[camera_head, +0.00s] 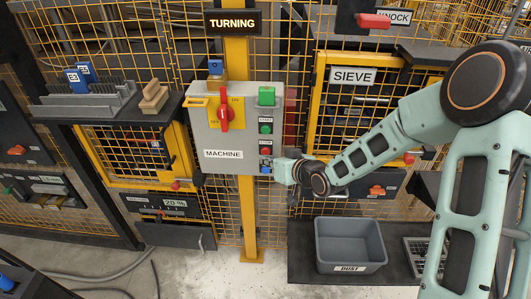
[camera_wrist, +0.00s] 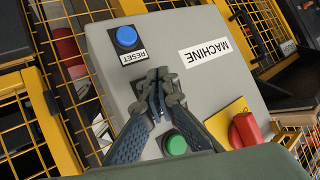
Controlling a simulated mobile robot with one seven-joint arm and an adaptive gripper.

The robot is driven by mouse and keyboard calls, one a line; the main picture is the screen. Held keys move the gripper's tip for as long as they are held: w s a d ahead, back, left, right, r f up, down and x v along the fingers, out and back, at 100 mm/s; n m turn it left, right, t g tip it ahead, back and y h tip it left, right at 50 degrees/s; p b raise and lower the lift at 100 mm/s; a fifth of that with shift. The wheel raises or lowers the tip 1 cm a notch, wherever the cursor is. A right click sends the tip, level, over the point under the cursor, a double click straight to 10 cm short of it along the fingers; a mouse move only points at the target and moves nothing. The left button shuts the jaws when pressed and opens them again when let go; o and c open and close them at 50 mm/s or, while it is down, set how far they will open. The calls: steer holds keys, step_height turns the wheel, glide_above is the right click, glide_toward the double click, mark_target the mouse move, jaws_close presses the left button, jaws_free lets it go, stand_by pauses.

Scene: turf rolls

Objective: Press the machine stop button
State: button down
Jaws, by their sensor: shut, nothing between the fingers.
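The grey machine box (camera_head: 237,135) hangs on the yellow post. On its right side sit a green button (camera_head: 265,128), a red button (camera_head: 266,150) below it and a blue button (camera_head: 265,169) at the bottom. My gripper (camera_head: 277,168) is shut and empty at the box's lower right, close to the red and blue buttons. In the wrist view the box is turned over, with the blue button (camera_wrist: 127,37) labelled RESET and the green button (camera_wrist: 175,145). The shut fingertips (camera_wrist: 159,76) lie between them and hide the red button. Contact cannot be told.
A red rotary switch (camera_head: 224,114) on a yellow plate is on the box's left half. A lit TURNING sign (camera_head: 233,22) is above. Yellow mesh fence (camera_head: 150,150) surrounds the box. A grey dust bin (camera_head: 349,245) stands on a black platform below right.

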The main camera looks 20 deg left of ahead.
steer(key=shift+s, duration=0.15)
steer(key=s, duration=0.2)
steer(key=s+d+b, duration=0.1)
steer(key=s, duration=0.1)
steer(key=shift+s, duration=0.3)
steer(key=shift+d, duration=0.15)
stand_by(0.4)
